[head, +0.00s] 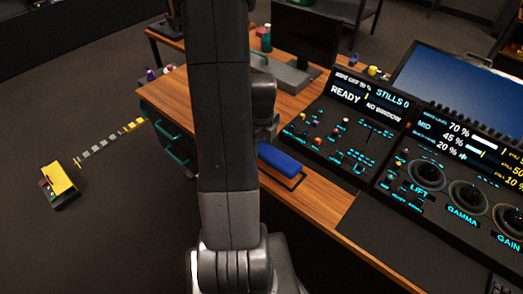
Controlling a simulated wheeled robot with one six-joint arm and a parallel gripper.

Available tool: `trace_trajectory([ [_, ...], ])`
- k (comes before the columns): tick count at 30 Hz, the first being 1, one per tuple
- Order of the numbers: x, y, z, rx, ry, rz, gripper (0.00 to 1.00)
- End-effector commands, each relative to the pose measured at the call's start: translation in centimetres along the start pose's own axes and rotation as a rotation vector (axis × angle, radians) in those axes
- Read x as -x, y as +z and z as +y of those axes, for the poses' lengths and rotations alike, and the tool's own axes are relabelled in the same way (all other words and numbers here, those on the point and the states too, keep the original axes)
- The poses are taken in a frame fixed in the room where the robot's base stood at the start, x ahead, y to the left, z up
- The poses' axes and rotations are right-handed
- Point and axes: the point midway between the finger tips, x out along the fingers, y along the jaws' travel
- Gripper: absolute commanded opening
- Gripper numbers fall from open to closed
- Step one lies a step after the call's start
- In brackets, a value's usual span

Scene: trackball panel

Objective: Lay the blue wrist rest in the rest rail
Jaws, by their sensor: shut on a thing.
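The blue wrist rest (283,161) is a long padded bar near the front edge of the wooden desk, left of the control panel. Its left end runs behind my arm. My gripper (266,140) is at this left end, partly hidden by my arm, and is shut on the wrist rest. A thin dark frame, which looks like the rest rail (295,185), shows just below and right of the blue bar. The bar overlaps it in the picture; I cannot tell whether it touches the rail or is above it.
The control panel (345,125) with buttons and small screens stands close on the right, with trackballs (428,174) further right. A dark monitor (305,38) and a green bottle (266,38) stand behind. A yellow-topped box (58,180) is on the floor at left. Bare desk (325,212) lies in front.

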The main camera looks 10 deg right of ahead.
Motion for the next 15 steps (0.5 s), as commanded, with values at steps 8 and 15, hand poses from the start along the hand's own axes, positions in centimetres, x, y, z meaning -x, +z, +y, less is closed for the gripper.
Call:
trace_trajectory([
  [8, -3.2, 0.0, 0.0, 0.000, 0.002, 0.002, 0.23],
  [15, -3.2, 0.0, 0.0, 0.000, 0.000, 0.000, 0.23],
])
